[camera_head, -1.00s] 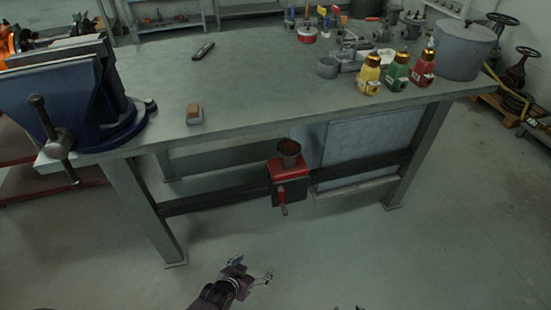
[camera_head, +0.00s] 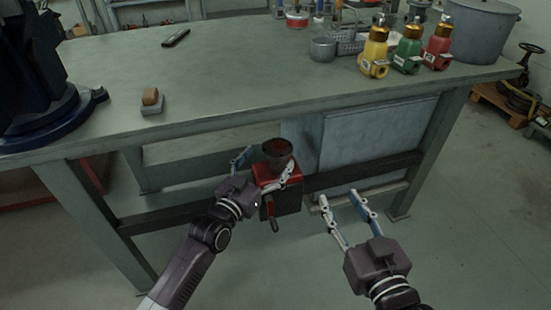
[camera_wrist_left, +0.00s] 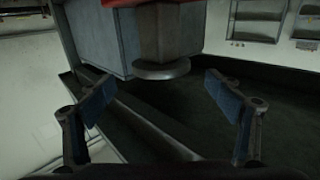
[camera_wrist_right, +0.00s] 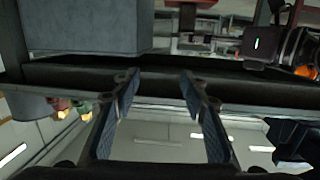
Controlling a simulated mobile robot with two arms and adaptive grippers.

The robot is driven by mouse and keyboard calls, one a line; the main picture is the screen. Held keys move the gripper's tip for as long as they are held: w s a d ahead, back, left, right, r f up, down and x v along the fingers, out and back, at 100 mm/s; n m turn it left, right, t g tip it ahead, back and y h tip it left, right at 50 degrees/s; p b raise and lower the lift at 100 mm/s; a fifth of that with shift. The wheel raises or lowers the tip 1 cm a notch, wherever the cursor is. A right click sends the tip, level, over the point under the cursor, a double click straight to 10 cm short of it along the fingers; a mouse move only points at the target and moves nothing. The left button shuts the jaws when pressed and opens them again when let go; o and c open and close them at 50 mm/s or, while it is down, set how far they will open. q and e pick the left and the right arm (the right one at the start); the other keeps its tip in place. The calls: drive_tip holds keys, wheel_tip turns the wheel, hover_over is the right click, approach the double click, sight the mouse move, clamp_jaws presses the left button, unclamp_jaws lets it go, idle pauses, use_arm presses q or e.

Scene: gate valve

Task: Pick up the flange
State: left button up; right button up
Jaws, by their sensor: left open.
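I cannot clearly make out a flange in the head view. A dark round cup with a rusty brown inside (camera_head: 277,153) stands on a red-topped dark box (camera_head: 282,198) at the bench's front rail. My left gripper (camera_head: 264,166) is open, its fingers on either side of the cup in that view; contact is unclear. The left wrist view shows a round grey disc-like rim (camera_wrist_left: 161,70) on a grey block, ahead of and between the open fingers. I cannot tell if it is the flange. My right gripper (camera_head: 340,200) is open and empty, to the right of the box.
The workbench (camera_head: 230,85) has a blue vise (camera_head: 40,120) at left and a small brown-topped block (camera_head: 152,101). Yellow (camera_head: 374,50), green (camera_head: 406,50) and red (camera_head: 437,48) bottle-like items and a large pot (camera_head: 480,30) stand at right. A panel (camera_head: 375,140) hangs under the bench.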

sight(278, 147)
use_arm(q)
drive_tip(key=shift+w+d+f, duration=0.1)
drive_tip(key=shift+w+d, duration=0.15)
drive_tip(key=shift+w, duration=0.3)
drive_tip(key=b+x, duration=0.2)
drive_tip(key=x, duration=0.2)
drive_tip(key=shift+w+f, duration=0.15)
drive_tip(key=shift+w, duration=0.05)
drive_tip(key=shift+w+d, duration=0.15)
drive_tip(key=shift+w, duration=0.05)
drive_tip(key=c, duration=2.2)
drive_tip(key=shift+r, duration=0.35)
use_arm(e)
wheel_tip(278, 147, up, 13)
drive_tip(key=s+a+t+y, duration=0.1)
drive_tip(key=s+t+y, duration=0.1)
drive_tip(key=t, duration=0.4)
drive_tip(key=shift+t, duration=0.3)
